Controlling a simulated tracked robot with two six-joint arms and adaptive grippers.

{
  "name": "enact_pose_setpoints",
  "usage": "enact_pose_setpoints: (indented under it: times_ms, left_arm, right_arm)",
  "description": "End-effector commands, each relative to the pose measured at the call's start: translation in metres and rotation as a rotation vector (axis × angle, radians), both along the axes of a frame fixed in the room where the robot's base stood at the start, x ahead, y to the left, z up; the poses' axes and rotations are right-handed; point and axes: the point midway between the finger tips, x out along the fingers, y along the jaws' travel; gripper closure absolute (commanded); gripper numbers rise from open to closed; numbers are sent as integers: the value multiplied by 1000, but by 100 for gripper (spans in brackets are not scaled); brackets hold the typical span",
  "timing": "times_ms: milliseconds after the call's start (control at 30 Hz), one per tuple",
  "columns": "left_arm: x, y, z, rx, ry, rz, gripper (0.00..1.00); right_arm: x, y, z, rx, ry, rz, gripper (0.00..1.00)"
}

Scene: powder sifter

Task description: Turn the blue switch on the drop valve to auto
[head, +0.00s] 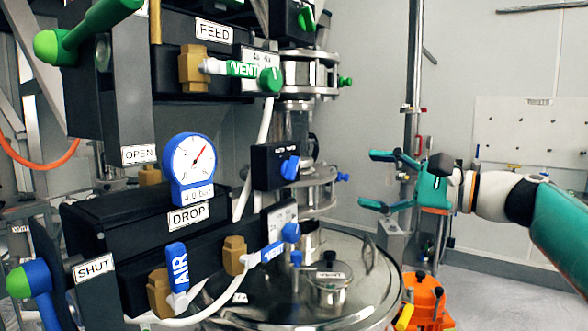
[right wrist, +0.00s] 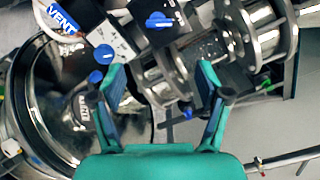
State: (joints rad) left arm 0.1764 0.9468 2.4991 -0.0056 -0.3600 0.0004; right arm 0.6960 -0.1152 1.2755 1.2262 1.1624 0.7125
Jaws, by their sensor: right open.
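The blue switch (head: 290,168) is a knob on the face of a small black box (head: 266,166) beside the drop valve, with a small label above it. The knob's pointer direction is too small to read surely. In the right wrist view the blue switch (right wrist: 158,20) shows near the top, beyond the fingertips. My right gripper (head: 372,180) is open and empty, to the right of the switch and clear of it. It also shows in the right wrist view (right wrist: 161,75), its teal fingers spread. My left gripper is out of view.
The DROP unit (head: 120,235) with a blue gauge (head: 190,168) and blue AIR handle (head: 177,268) stands left. A blue VENT handle (head: 272,250) lies below the switch. The FEED unit (head: 220,70) is above. A steel vessel lid (head: 340,310) is below. Space between switch and gripper looks open.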

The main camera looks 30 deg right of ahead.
Motion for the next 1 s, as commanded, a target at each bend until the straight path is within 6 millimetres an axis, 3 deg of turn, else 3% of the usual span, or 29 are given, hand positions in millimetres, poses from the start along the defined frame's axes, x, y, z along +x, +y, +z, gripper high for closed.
enact_pose_setpoints:
  times_ms: [600, 800, 1000]
  left_arm:
    - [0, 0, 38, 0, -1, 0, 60]
    - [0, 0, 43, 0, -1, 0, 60]
    - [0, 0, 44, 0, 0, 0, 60]
  right_arm:
    - [120, 54, 2, 0, 2, 15, 24]
    - [140, 61, 1, -1, 1, 14, 24]
    - [145, 63, 0, 0, 1, 12, 24]
